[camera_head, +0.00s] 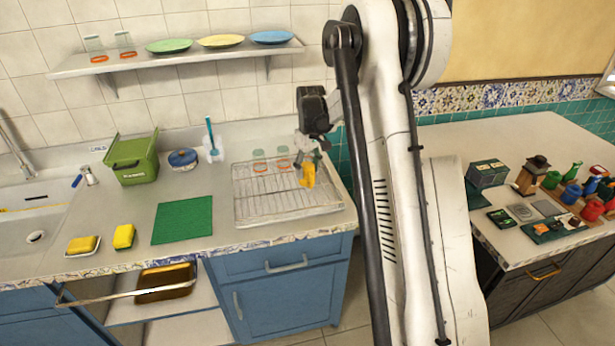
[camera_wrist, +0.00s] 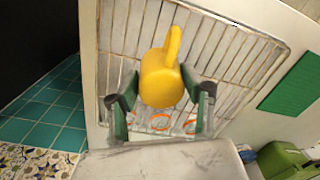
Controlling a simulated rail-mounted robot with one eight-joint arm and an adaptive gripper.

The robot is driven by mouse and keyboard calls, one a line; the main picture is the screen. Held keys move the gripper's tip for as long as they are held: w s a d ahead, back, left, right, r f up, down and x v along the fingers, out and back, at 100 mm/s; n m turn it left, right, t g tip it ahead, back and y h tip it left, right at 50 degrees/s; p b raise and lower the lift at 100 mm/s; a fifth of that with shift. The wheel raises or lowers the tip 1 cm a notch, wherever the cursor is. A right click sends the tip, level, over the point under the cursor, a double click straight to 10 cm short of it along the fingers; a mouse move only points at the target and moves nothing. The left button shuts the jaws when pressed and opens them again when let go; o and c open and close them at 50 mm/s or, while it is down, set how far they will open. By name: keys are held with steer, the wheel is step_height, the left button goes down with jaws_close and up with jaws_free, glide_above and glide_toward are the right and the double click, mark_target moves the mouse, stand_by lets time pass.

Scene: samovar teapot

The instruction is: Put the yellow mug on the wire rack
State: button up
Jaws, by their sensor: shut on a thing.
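The yellow mug (camera_head: 307,174) is at the right part of the wire rack (camera_head: 262,212) in the head view. In the wrist view the yellow mug (camera_wrist: 162,78) sits between the two fingers of my gripper (camera_wrist: 162,97), with its handle pointing toward the top of the picture. My gripper (camera_head: 307,155) is shut on the mug. The wire rack (camera_wrist: 118,40) lies behind the mug in the wrist view. I cannot tell whether the mug's base touches the wires.
Glasses with orange rims (camera_head: 259,160) stand at the rack's back edge, close to my gripper. A green mat (camera_head: 183,220) lies left of the rack. A green bin (camera_head: 132,161) and a blue pot (camera_head: 183,158) stand further left. The rack's front left is clear.

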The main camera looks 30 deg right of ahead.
steer(key=shift+f, duration=1.75)
steer(key=shift+f, duration=0.25)
steer(key=o, duration=1.2)
steer(key=shift+r, duration=0.1)
steer(key=shift+o, duration=0.2)
steer(key=shift+r, duration=0.15)
